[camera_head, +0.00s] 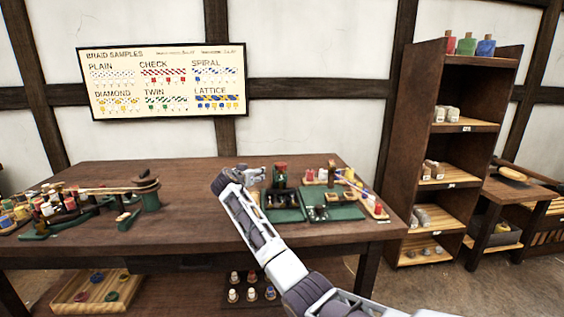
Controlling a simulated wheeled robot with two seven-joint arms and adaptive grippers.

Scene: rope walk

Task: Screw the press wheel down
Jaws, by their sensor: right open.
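My right arm reaches in from the lower right, and its gripper (261,175) is over the middle of the workbench (196,240). It is open, with its fingers pointing right. Just right of the fingertips stands a small dark-green upright device (280,178) with a reddish part near its top, which looks like the press. Its wheel is too small to make out clearly. I cannot tell whether the fingers touch it. My left gripper is not in view.
A green stand with a round wooden top (149,192) and more spools are on the left. The bench between is clear. A shelf unit (400,150) stands right.

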